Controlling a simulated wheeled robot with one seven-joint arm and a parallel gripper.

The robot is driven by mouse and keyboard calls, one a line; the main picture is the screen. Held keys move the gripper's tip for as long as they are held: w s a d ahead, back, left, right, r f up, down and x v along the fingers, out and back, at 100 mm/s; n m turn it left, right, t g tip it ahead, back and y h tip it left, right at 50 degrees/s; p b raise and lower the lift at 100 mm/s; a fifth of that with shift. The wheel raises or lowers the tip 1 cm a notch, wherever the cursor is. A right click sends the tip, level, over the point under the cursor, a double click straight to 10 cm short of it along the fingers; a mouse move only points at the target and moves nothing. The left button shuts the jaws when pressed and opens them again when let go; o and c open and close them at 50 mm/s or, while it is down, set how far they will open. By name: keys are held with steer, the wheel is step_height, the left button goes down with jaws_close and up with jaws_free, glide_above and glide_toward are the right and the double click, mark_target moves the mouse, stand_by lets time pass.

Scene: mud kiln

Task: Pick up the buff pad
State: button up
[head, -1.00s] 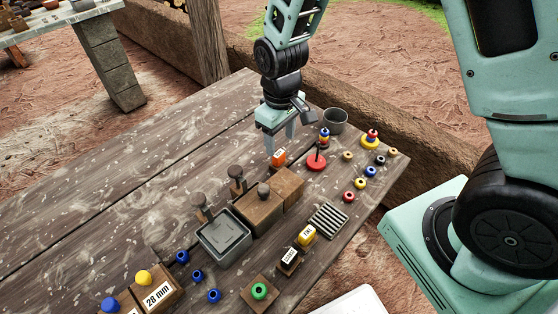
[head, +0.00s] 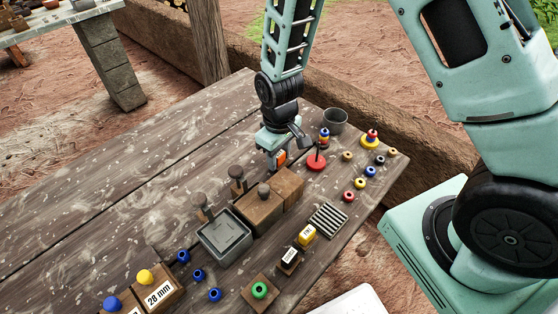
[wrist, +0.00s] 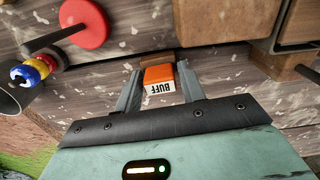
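The buff pad is a small orange block with a white BUFF label (wrist: 159,79); its orange side also shows in the head view (head: 281,157). It stands on the wooden table beside a brown wooden block. My gripper (wrist: 160,85) is open, low over the table, pointing down. Its two fingers are on either side of the pad in the wrist view, with a small gap at each side. In the head view my gripper (head: 275,163) partly hides the pad.
A red disc with a peg (head: 316,162) and a grey cup (head: 335,120) stand close by to the right. Wooden blocks (head: 287,186) with knobbed handles and a grey tray (head: 224,240) lie nearer. Several coloured rings lie to the right. The table's left part is mostly clear.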

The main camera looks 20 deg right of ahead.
mark_target(279, 153)
step_height(279, 153, up, 10)
steer(key=shift+r, duration=0.1)
stand_by(0.6)
steer(key=shift+o, duration=1.2)
